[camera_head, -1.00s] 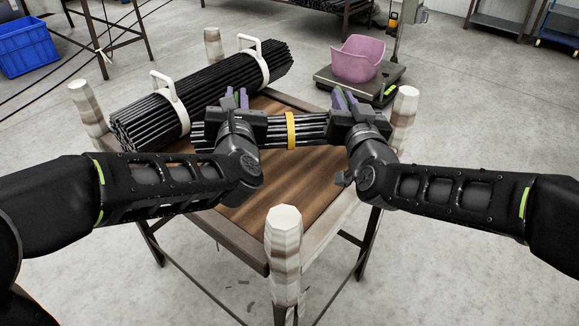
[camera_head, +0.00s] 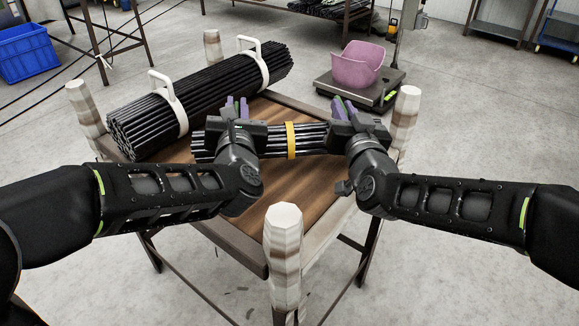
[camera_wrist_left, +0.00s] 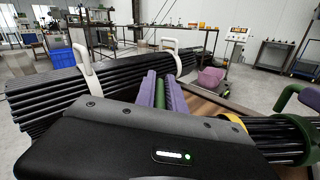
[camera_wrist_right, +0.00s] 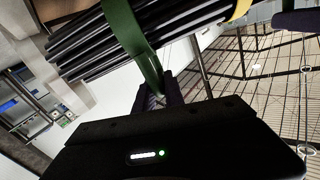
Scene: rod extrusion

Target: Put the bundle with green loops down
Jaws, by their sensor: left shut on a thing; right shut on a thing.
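The bundle with green loops is a set of black rods with a yellow band (camera_head: 291,140) round its middle. The rods (camera_head: 313,138) lie roughly level over the wooden table (camera_head: 300,195), beside the bigger bundle. I cannot tell whether they touch the table top. My left gripper (camera_head: 237,106) is shut at the bundle's left part, my right gripper (camera_head: 343,107) at its right part. The grippers hide the loops in the head view. One green loop (camera_wrist_left: 297,100) shows in the left wrist view, and one green loop (camera_wrist_right: 133,45) in the right wrist view.
A bigger black bundle with white loops (camera_head: 205,92) lies on the table's far left side. Pale posts stand at the table's corners, one post (camera_head: 284,250) nearest me. A pink bin (camera_head: 358,66) sits on a scale (camera_head: 375,92) behind. The table's front part is clear.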

